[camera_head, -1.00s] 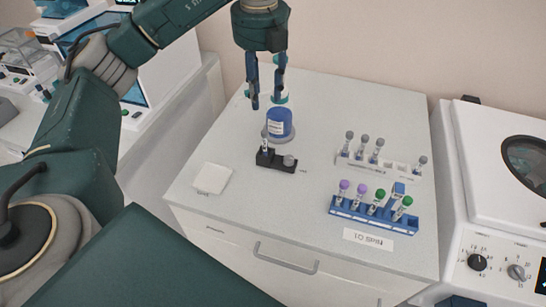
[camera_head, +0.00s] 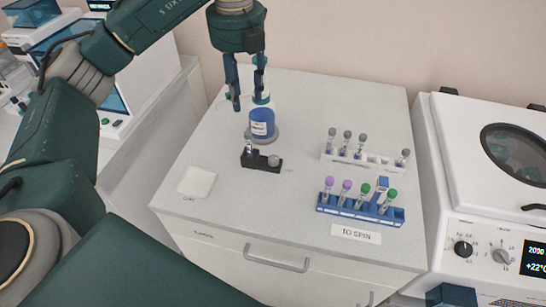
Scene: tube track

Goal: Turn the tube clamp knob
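The black tube clamp (camera_head: 259,163) sits on the white cabinet top, left of centre. A small grey round knob (camera_head: 273,161) is on its right end. A small tube (camera_head: 248,146) stands upright at its left end. My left gripper (camera_head: 247,104) hangs fingers down, behind the clamp in the picture and just left of the blue-labelled container (camera_head: 262,124). Its two dark blue fingers are apart, with nothing seen held between them. It is clear of the clamp and knob. My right gripper is not in view.
A blue rack (camera_head: 360,213) of purple- and green-capped tubes and a white rack (camera_head: 371,163) of grey-capped tubes stand at right. A "TO SPIN" label (camera_head: 356,233) lies in front. A white pad (camera_head: 197,182) lies at left. A centrifuge (camera_head: 490,190) stands beyond the right edge.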

